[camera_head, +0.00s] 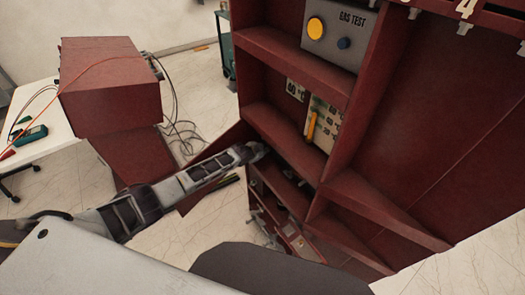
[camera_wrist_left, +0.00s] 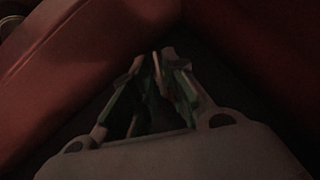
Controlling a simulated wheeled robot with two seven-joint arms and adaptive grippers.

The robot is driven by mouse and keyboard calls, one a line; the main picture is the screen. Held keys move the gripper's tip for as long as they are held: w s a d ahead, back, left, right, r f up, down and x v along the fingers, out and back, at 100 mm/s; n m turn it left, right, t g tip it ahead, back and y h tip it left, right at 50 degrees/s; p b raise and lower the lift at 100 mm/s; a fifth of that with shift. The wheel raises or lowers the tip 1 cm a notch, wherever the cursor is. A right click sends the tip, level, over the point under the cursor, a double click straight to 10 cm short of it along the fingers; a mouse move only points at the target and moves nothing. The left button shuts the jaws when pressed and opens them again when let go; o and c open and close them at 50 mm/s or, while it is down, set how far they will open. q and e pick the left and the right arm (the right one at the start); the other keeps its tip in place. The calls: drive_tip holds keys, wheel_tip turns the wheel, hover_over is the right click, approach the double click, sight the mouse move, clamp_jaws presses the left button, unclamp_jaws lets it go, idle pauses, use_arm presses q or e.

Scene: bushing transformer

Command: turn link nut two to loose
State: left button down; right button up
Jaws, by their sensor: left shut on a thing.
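My left arm reaches into the dark red cabinet (camera_head: 370,195), and my left gripper (camera_head: 258,152) is at the inner edge of a lower bay. In the left wrist view, its fingers (camera_wrist_left: 163,58) come close together in deep shadow. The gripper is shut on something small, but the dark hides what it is. I cannot make out link nut two in either view, nor tell how it is turned. My right gripper is not in view.
Dark red walls crowd the gripper on both sides in the wrist view. Above it in the cabinet are a grey gas test box (camera_head: 332,38) and a panel with a yellow-orange handle (camera_head: 311,126). A white table (camera_head: 45,125) stands at the left.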

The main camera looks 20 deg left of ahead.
use_arm(q)
drive_tip(key=shift+h, duration=0.3)
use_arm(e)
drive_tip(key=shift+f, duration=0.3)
use_arm(q)
drive_tip(key=shift+n+g+b, duration=0.3)
drive_tip(key=shift+g+b, duration=0.1)
drive_tip(key=shift+w+a+f+h+b, duration=0.1)
drive_tip(key=shift+h+b, duration=0.3)
drive_tip(key=shift+b, duration=0.4)
drive_tip(key=shift+n+g+b, duration=0.3)
drive_tip(key=shift+g+b, duration=0.1)
drive_tip(key=shift+h+b, duration=0.3)
drive_tip(key=shift+b, duration=0.05)
drive_tip(key=c, duration=1.6)
unclamp_jaws()
drive_tip(key=shift+c, duration=0.2)
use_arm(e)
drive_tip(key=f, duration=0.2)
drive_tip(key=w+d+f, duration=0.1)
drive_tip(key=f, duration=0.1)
